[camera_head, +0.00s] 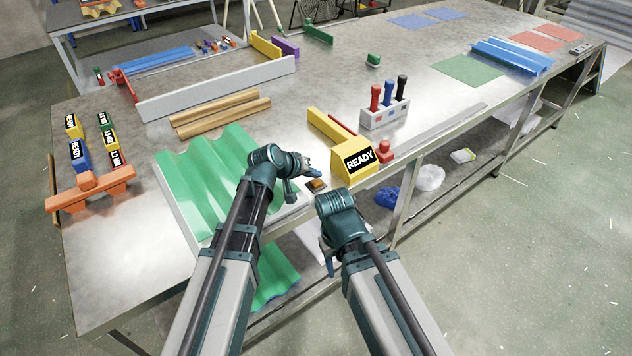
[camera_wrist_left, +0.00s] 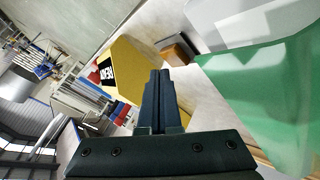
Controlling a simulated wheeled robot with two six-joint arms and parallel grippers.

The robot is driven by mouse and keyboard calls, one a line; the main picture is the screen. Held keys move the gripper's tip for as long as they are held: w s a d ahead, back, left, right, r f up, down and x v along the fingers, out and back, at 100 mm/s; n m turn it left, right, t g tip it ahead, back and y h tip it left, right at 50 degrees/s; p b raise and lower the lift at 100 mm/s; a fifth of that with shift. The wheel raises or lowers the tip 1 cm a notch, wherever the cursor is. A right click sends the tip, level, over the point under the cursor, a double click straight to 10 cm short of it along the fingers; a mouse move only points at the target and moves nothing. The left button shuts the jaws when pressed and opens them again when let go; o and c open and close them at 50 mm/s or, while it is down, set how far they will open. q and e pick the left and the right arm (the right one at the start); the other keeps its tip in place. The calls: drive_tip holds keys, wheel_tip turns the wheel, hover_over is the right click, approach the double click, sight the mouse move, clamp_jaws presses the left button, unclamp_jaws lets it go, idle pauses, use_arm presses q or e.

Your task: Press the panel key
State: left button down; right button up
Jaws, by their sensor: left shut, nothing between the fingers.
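The panel key looks like a small orange-brown block (camera_head: 317,184) on a dark base at the table's front edge, between the green corrugated sheet and the yellow READY block. It also shows in the left wrist view as a brown key (camera_wrist_left: 178,54) just beyond the fingertips. My left gripper (camera_head: 304,164) is shut and empty, just behind and left of the key in the head view. In the left wrist view its fingers (camera_wrist_left: 160,75) lie together, seemingly apart from the key. My right gripper (camera_head: 328,258) hangs low in front of the table edge; its fingers are mostly hidden.
The yellow READY block (camera_head: 352,172) and a red button (camera_head: 386,150) stand right of the key. The green corrugated sheet (camera_head: 207,180) lies left. A grey holder (camera_head: 385,116) with coloured handles stands behind. The table's middle is fairly clear.

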sight(314, 184)
use_arm(q)
drive_tip(key=shift+f+b, duration=0.4)
drive_tip(key=shift+f+b, duration=0.3)
drive_tip(key=shift+f, duration=0.05)
idle(0.5)
drive_tip(key=shift+r, duration=0.1)
drive_tip(key=shift+r+p, duration=0.7)
drive_tip(key=shift+p, duration=0.1)
wheel_tip(314, 184, up, 6)
drive_tip(key=p, duration=0.6)
